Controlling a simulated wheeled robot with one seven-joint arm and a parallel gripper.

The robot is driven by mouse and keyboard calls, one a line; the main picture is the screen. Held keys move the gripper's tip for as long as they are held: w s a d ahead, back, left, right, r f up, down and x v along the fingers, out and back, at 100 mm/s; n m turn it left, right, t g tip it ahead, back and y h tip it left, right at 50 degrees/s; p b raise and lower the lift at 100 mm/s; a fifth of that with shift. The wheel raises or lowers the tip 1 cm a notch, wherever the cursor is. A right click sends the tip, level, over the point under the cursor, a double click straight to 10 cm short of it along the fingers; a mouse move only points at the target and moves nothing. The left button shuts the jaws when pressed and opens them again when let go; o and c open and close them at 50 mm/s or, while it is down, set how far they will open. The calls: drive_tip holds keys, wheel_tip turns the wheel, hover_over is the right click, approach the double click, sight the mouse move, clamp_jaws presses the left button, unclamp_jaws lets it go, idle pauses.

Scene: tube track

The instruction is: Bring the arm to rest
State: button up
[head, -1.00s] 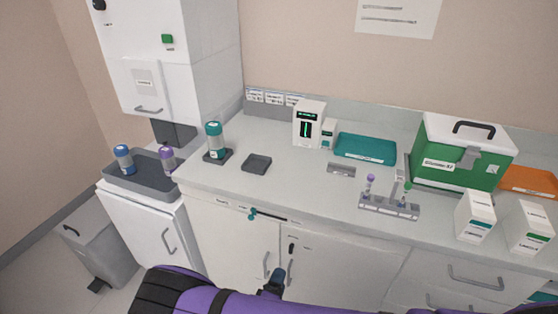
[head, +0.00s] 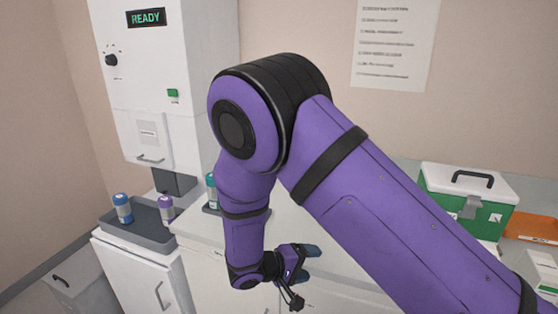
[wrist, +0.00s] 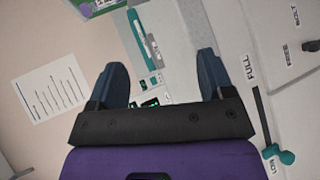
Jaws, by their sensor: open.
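My gripper (head: 311,262) is at the end of my purple arm, in front of the counter's front edge in the head view. Its dark blue fingers point right there. In the wrist view my gripper (wrist: 163,88) has its two fingers wide apart with nothing held between them. My raised arm fills the middle and right of the head view and hides much of the counter, including the tube rack area.
A green and white case (head: 466,198) and an orange tray (head: 530,226) stand at the right. A grey tray (head: 142,232) holds a blue-capped jar (head: 122,208) and a purple-capped jar (head: 166,208). A white machine (head: 160,75) reads READY. The wrist view shows a teal-knobbed lever (wrist: 280,154).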

drive_tip(key=s+d+r+m+g+y, duration=0.25)
drive_tip(key=d+r, duration=0.55)
drive_tip(key=r, duration=0.4)
drive_tip(key=s+d+r+m+g+y, duration=0.2)
drive_tip(key=s+d+r+g+y, duration=0.15)
drive_tip(key=d+r, duration=0.6)
drive_tip(key=s+d+r+t+y, duration=0.2)
drive_tip(key=s+r+y, duration=0.1)
drive_tip(key=s+r, duration=0.4)
drive_tip(key=s+d+r+t+y, duration=0.3)
drive_tip(key=s+r, duration=0.4)
drive_tip(key=s, duration=0.3)
drive_tip(key=shift+d+r+m, duration=0.25)
drive_tip(key=shift+d+m, duration=0.1)
